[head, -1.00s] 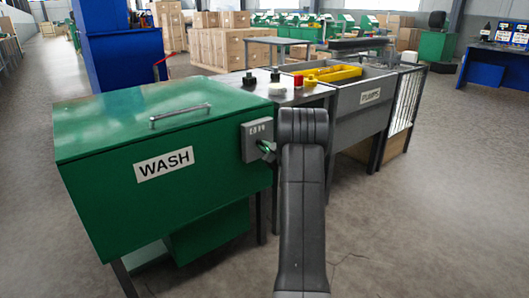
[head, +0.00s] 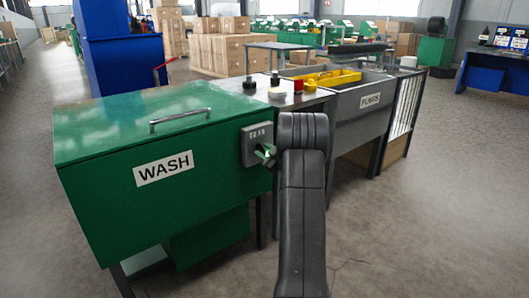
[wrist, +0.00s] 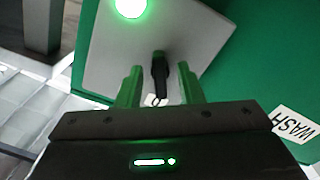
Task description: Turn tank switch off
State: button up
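The green wash tank (head: 95,150) with a "WASH" label stands at left in the head view. A grey switch box (head: 250,138) is fixed on its front near the right corner. In the wrist view, the box's grey plate (wrist: 205,45) carries a glowing green lamp (wrist: 130,7) and a black switch lever (wrist: 159,72). My gripper (wrist: 158,80) is open, with one green finger on each side of the lever and gaps showing between. In the head view my gripper (head: 265,154) is at the box, partly hidden by my arm.
A metal table (head: 297,99) with a red button block and small parts adjoins the tank on the right. Beyond it stands a grey "PUMPS" basin (head: 350,112) with a yellow tray (head: 328,77). The floor in front and to the right is clear.

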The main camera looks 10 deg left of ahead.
jog(key=shift+d, duration=0.1)
jog(key=p+v, duration=0.3)
jog(key=v, duration=1)
jog(key=shift+s+d, duration=0.2)
jog(key=shift+s, duration=0.05)
jog(key=shift+a, duration=0.1)
jog(key=b+x, duration=0.3)
jog(key=x, duration=1)
jog(key=shift+w+a, duration=0.25)
